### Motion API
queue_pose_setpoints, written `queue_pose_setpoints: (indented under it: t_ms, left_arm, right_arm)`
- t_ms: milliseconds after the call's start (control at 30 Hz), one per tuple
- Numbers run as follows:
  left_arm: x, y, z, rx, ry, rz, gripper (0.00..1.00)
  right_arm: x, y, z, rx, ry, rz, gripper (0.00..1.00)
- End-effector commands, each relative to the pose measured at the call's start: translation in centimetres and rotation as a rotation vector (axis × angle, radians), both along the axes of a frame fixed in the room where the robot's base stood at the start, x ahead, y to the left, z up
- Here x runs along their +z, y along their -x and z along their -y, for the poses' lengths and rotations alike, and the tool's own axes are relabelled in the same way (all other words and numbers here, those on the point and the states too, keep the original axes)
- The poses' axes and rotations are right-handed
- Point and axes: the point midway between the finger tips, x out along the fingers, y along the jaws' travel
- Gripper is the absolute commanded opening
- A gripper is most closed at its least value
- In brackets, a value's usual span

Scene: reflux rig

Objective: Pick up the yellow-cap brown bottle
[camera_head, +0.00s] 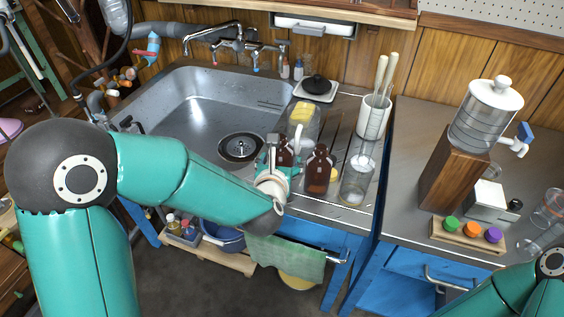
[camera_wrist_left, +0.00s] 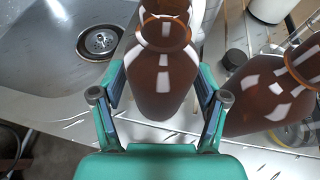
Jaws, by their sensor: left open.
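A brown glass bottle (camera_wrist_left: 162,85) stands upright between the fingers of my left gripper (camera_wrist_left: 160,98) in the left wrist view. Its mouth looks open, with no yellow cap on it. The fingers are open, one on each side; I cannot tell whether they touch the glass. In the head view the gripper (camera_head: 278,163) partly covers a brown bottle (camera_head: 285,153) at the sink's right edge. Another brown bottle (camera_head: 319,172) stands just right of it and also shows in the left wrist view (camera_wrist_left: 268,95). A small yellow item (camera_head: 334,175) sits beside that bottle; whether it is a cap is unclear.
Glass vessels (camera_head: 357,181) stand close to the right of the bottles. A white holder with rods (camera_head: 374,118) is behind them. The steel sink basin (camera_head: 205,115) is to the left. A dispenser (camera_head: 485,118) on a wooden block stands on the right counter.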

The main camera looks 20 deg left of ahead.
Motion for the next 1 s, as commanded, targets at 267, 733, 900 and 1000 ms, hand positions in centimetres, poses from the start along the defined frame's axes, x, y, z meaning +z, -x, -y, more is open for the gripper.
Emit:
queue_pose_setpoints:
  t_ms: [267, 733, 900, 1000]
  left_arm:
    - [-0.34, -0.78, -0.1, -0.001, 0.0, 0.001, 0.74]
    - [-0.23, -0.78, -0.07, -0.001, 0.0, 0.003, 0.04]
    - [-0.22, -0.77, -0.06, -0.001, 0.0, 0.003, 0.04]
    - [-0.18, -0.78, -0.06, -0.001, 0.0, 0.003, 0.04]
  right_arm:
    - [0.02, 0.01, 0.0, 0.0, 0.0, 0.0, 0.59]
    - [0.03, 0.01, 0.0, 0.0, 0.0, 0.0, 0.59]
    - [0.03, 0.01, 0.0, 0.0, 0.0, 0.0, 0.59]
    - [0.04, 0.01, -0.01, 0.0, 0.0, 0.0, 0.59]
